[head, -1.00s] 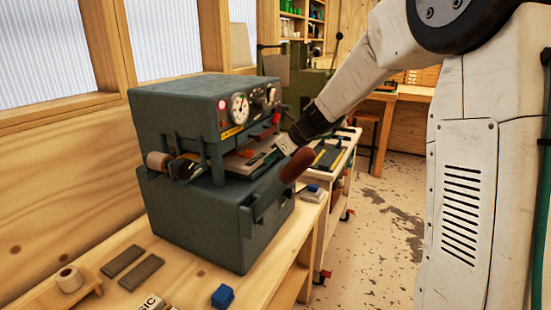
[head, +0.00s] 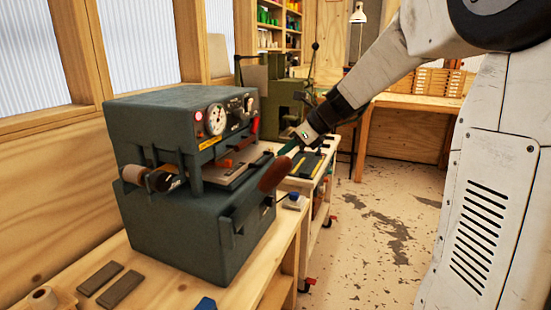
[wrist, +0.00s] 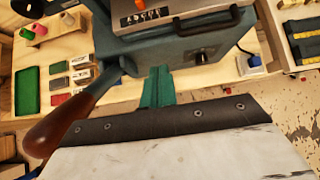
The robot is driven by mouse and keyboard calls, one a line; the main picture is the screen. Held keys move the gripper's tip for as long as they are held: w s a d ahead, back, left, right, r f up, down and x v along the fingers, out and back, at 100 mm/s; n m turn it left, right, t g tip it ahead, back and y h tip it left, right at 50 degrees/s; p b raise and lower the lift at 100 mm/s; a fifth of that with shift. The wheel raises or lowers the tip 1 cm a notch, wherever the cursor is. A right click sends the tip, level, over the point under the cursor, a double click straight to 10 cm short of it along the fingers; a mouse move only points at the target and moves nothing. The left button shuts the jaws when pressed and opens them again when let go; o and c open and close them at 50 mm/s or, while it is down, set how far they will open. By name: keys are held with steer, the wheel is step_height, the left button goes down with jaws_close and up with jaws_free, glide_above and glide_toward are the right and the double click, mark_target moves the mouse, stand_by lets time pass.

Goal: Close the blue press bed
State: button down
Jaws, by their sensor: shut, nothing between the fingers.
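The blue-grey press (head: 180,225) stands on the wooden bench, with gauge and switches on its upper housing. Its flat bed (head: 232,176) sticks out of the front slot below the housing. In the wrist view the press front (wrist: 185,52) is ahead of my fingers, with a black bar handle above it. A brown-handled lever (head: 274,175) slants out from the press front and also shows at the left of the wrist view (wrist: 60,128). My gripper (head: 284,150) is shut and empty, just in front of the bed. Its green fingers (wrist: 157,85) point at the press; contact cannot be told.
A white cart (head: 310,170) with tools stands beyond the press. A green machine (head: 285,100) is behind it. Two grey bars (head: 110,285) and a blue block (head: 205,304) lie on the near bench. The floor to the right is open.

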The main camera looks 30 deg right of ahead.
mark_target(242, 166)
steer(key=x, duration=0.7)
steer(key=w+r+x, duration=0.1)
steer(key=x, duration=0.3)
steer(key=shift+w+a, duration=0.75)
steer(key=shift+w, duration=0.1)
steer(key=shift+w+a, duration=0.75)
steer(key=shift+w, duration=0.1)
steer(key=shift+r, duration=0.1)
steer(key=shift+s, duration=0.1)
